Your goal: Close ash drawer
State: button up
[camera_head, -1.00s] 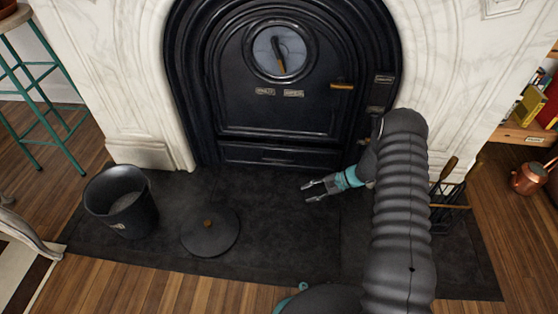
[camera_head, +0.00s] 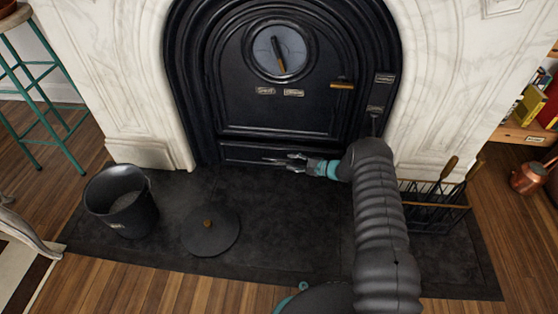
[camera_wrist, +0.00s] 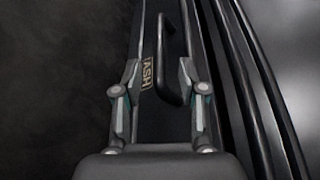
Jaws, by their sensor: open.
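The ash drawer (camera_head: 240,153) is the low dark panel at the base of the black fireplace, below the main door. In the wrist view its front (camera_wrist: 150,112) shows an "ASH" label and a black bar handle (camera_wrist: 168,65). My gripper (camera_head: 283,160) is in front of the drawer's right part, pointing left along it. In the wrist view my gripper (camera_wrist: 158,75) is open, with the label and the handle's near end between its fingers. Nothing is held. Whether the fingers touch the drawer, and how far it stands out, I cannot tell.
A dark ash bucket (camera_head: 122,200) and its round lid (camera_head: 210,231) stand on the dark hearth (camera_head: 280,250) at left. A fireplace tool rack (camera_head: 436,207) stands right of my arm. The hearth's front middle is clear.

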aim_at(283, 160)
jog(key=x, duration=0.6)
jog(key=shift+w+a+f, duration=0.1)
jog(key=shift+a+f, duration=0.05)
jog(key=shift+a, duration=0.2)
jog(key=shift+c, duration=0.2)
grip_shut()
